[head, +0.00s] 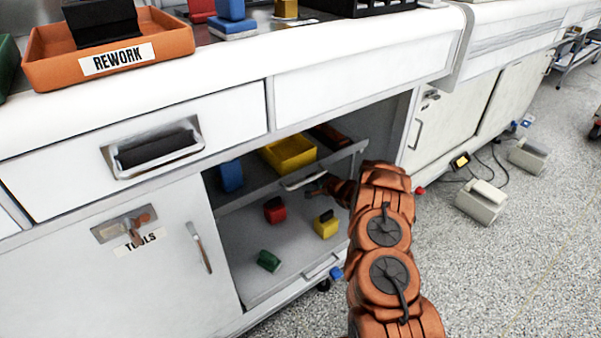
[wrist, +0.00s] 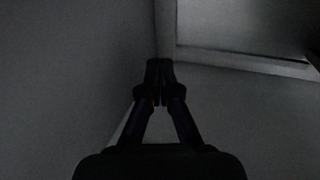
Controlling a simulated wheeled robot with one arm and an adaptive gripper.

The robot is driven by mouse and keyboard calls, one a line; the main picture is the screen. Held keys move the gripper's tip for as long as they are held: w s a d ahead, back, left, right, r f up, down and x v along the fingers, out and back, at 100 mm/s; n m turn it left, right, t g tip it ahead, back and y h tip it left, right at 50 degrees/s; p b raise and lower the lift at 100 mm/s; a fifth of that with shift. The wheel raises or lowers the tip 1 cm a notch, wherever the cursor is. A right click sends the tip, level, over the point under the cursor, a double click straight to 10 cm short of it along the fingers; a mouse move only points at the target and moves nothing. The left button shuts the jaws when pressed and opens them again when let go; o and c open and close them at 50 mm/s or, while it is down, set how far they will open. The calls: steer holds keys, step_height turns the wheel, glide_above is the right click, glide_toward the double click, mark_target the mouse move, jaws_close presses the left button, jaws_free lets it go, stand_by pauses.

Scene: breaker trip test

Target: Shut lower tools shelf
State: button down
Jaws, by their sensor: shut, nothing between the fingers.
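The lower tools shelf (head: 292,256) is a grey pull-out tray with a bar handle at its front edge, inside the open cupboard beside the TOOLS door (head: 150,270). A green block (head: 269,261), a red block (head: 275,210) and a yellow block (head: 326,224) stand on it. The upper shelf (head: 247,202) is above, with its own handle (head: 303,180). My gripper (head: 316,190) reaches in from the right, near the upper handle and above the lower shelf. In the wrist view, its dark fingers (wrist: 159,82) are together and empty, close to dim grey panels. Contact cannot be told.
A yellow bin (head: 290,153) and a blue item (head: 231,176) are on the upper shelf. A closed drawer (head: 150,140) is above left. An orange REWORK tray (head: 60,72) sits on the worktop. Open floor (head: 530,230) is at right, with pale boxes (head: 481,202) and cables.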

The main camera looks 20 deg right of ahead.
steer(key=x, duration=0.2)
steer(key=b+x, duration=0.1)
steer(key=x, duration=0.1)
steer(key=b+x, duration=0.1)
steer(key=shift+w+a+r, duration=0.15)
steer(key=shift+w+r, duration=0.05)
steer(key=shift+w, duration=0.25)
steer(key=shift+w+a+r+b, duration=0.15)
steer(key=shift+w+b, duration=0.25)
steer(key=shift+w, duration=0.15)
steer(key=shift+w+a, duration=0.1)
steer(key=shift+w, duration=0.1)
